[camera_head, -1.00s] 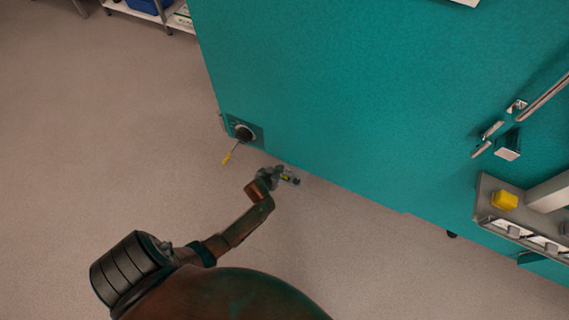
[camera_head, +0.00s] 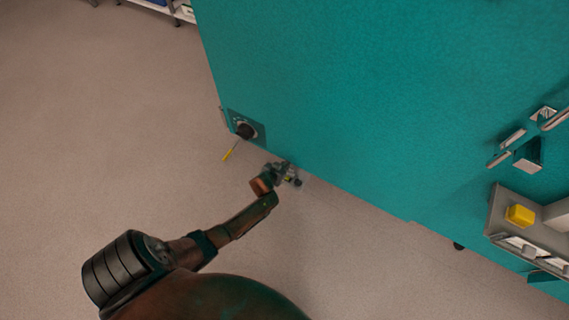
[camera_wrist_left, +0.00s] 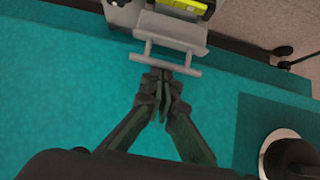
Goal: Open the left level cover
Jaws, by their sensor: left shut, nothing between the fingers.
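A grey cover with a crossbar handle (camera_wrist_left: 165,64) sits at the edge of the teal chamber in the left wrist view. Beyond its flat grey plate is a bright yellow part (camera_wrist_left: 187,5), likely of the level. My left gripper (camera_wrist_left: 163,82) is shut and empty, with its fingertips right at the crossbar; I cannot tell whether they touch it. In the head view my left gripper (camera_head: 280,171) is low at the chamber's bottom edge and partly hides the small level fitting (camera_head: 297,182). My right gripper is not in view.
The teal chamber wall (camera_head: 360,100) fills the upper right. A dark round knob (camera_head: 246,130) with a yellow-tipped rod (camera_head: 228,154) sits left of the gripper. Handles and a grey ledge with a yellow block (camera_head: 519,216) are at right.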

